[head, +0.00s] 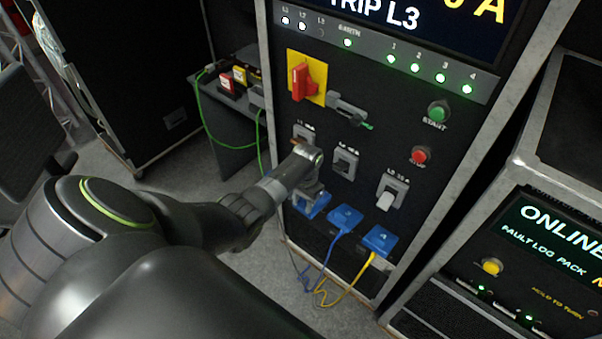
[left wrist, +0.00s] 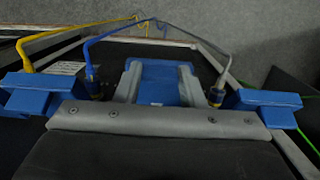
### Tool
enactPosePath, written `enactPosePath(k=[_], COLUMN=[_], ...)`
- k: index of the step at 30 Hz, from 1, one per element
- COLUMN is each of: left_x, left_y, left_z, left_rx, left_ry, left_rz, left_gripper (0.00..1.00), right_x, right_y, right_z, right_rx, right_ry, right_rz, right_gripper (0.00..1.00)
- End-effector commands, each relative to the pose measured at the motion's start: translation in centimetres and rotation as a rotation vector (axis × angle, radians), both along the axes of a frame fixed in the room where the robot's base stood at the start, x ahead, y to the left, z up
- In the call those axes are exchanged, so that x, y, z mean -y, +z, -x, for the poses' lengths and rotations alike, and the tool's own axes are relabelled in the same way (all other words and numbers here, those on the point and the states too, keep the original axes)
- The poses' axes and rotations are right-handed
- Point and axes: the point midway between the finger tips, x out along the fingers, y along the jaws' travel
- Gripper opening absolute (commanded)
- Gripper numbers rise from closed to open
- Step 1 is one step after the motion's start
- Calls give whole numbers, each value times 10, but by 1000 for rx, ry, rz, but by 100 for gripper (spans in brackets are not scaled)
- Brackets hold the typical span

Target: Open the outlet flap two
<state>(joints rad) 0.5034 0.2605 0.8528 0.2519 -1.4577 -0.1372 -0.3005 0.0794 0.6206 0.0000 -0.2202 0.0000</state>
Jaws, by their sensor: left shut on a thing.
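My left gripper (head: 309,195) reaches down to the row of blue outlet flaps low on the dark panel. In the left wrist view its two grey fingers (left wrist: 158,84) are shut on the sides of a blue flap (left wrist: 158,70). In the head view this flap (head: 318,208) is partly hidden by the gripper, as is its number. To its right are blue flaps marked 3 (head: 345,216) and 4 (head: 380,239). I cannot tell how far the held flap is swung. My right gripper is not in view.
A blue cable (head: 325,265) and a yellow cable (head: 358,281) hang from the outlets, with a grey one beside them. Above are breakers (head: 392,189), a red switch on a yellow plate (head: 305,80), and green (head: 438,112) and red (head: 420,155) buttons. Another console (head: 520,260) stands at right.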

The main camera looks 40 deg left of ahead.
Motion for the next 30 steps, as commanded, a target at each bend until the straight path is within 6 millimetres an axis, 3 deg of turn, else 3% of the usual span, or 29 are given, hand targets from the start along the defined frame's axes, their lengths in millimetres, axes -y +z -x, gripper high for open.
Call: enactPosePath(k=[12,30], left_x=[1,2], left_y=[20,34], left_z=[-14,-27], left_rx=[-196,-178], left_ry=[0,-1], left_rz=[-16,-16], left_gripper=[0,0], right_x=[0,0], right_y=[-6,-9], right_z=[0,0], right_rx=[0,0], right_ry=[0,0], right_rz=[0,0], right_gripper=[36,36])
